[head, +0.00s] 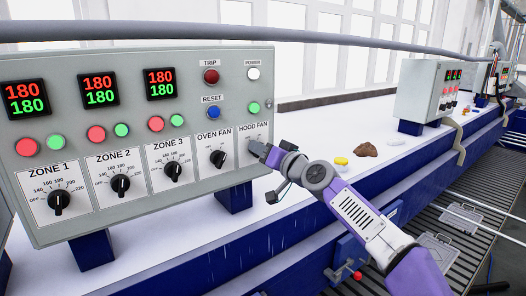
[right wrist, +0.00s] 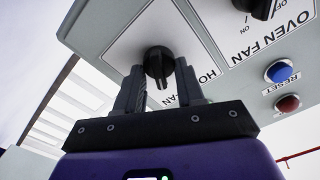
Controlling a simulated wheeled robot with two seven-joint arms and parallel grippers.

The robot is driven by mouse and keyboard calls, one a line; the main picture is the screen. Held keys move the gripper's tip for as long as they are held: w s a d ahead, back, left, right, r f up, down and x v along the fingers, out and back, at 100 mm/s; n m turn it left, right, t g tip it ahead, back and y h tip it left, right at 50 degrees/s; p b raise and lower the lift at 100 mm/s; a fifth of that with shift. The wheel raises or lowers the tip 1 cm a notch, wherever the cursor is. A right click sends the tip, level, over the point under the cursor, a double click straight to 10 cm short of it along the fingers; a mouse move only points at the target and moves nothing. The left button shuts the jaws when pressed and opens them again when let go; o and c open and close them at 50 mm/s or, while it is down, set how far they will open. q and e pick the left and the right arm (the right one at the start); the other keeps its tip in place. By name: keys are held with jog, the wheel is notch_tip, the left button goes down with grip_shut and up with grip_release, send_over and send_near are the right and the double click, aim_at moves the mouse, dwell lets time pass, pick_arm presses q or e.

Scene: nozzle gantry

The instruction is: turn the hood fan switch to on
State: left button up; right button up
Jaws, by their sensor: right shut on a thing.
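The hood fan switch (right wrist: 158,60) is a black round knob with a ridge, on a white label plate at the right end of the grey control panel (head: 140,52). My right gripper (head: 259,150) is at this switch, its fingers pointing at the panel. In the head view the gripper hides most of the knob. In the right wrist view the two fingers stand on either side of the knob and are shut on it. The ridge points toward the gripper's palm in that view. The switch's on and off marks are hidden, so its setting is unclear. My left gripper is out of view.
The oven fan switch (head: 218,158) sits just left of the hood fan switch. A green light (head: 254,107), a white power button (head: 253,74) and a blue reset button (head: 213,112) are above. Zone dials fill the panel's left. Several small items lie on the white surface to the right.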

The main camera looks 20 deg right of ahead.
jog(key=shift+r, duration=0.1)
jog(key=o, duration=1)
jog(key=shift+s, duration=0.1)
jog(key=b+v, duration=0.4)
jog(key=v, duration=0.3)
jog(key=shift+s+b, duration=0.2)
jog(key=shift+b, duration=0.2)
jog(key=shift+d, duration=0.1)
